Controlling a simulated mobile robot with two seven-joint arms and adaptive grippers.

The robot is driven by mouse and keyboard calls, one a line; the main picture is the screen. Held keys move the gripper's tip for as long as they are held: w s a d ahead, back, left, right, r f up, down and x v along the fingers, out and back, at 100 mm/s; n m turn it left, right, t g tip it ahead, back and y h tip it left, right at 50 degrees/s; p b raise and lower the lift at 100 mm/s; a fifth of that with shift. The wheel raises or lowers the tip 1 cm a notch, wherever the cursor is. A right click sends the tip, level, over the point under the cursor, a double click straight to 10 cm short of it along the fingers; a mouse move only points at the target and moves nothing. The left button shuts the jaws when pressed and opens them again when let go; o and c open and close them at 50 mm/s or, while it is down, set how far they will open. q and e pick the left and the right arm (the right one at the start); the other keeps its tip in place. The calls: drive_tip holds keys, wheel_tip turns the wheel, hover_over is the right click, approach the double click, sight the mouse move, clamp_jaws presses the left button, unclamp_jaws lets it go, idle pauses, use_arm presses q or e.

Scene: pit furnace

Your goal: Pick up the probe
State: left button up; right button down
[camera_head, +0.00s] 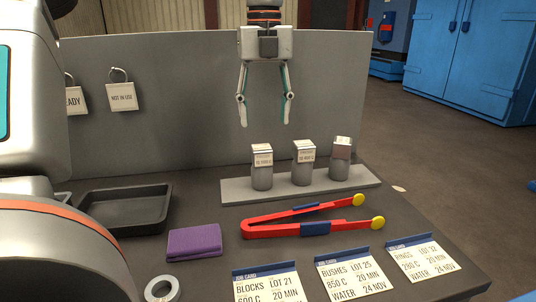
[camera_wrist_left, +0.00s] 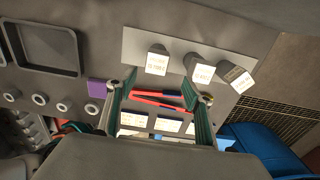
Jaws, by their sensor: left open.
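No thing in view is clearly marked as the probe. Three grey cylinders with pale labelled tops, the left one (camera_head: 262,172), the middle one (camera_head: 303,168) and the right one (camera_head: 340,162), stand upright on a flat grey strip (camera_head: 236,192). Red tongs (camera_head: 300,224) with blue grips and yellow ends lie in front of them. My left gripper (camera_head: 265,124) is open and empty, fingers pointing down, above and apart from the cylinders in the head view. In the left wrist view, the tongs (camera_wrist_left: 160,98) show between its fingers (camera_wrist_left: 158,90). My right gripper is not in view.
A black tray (camera_head: 125,209), a purple folded cloth (camera_head: 194,241) and a grey ring (camera_head: 162,289) are at the left. Several job cards (camera_head: 268,286) line the front. A grey upright panel (camera_head: 180,100) backs the table, with hanging tags (camera_head: 122,97). Blue cabinets (camera_head: 470,65) stand beyond.

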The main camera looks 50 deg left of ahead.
sight(262, 147)
use_arm(q)
drive_tip(key=shift+s+f, duration=0.15)
drive_tip(key=shift+f, duration=0.55)
drive_tip(key=f, duration=0.2)
drive_tip(key=f+b, duration=0.1)
drive_tip(key=f, duration=0.2)
drive_tip(key=shift+s+a+f, duration=0.1)
drive_tip(key=shift+a+f, duration=0.2)
drive_tip(key=shift+f, duration=0.05)
drive_tip(key=shift+r, duration=0.1)
drive_tip(key=shift+c, duration=0.2)
drive_tip(key=c, duration=1.2)
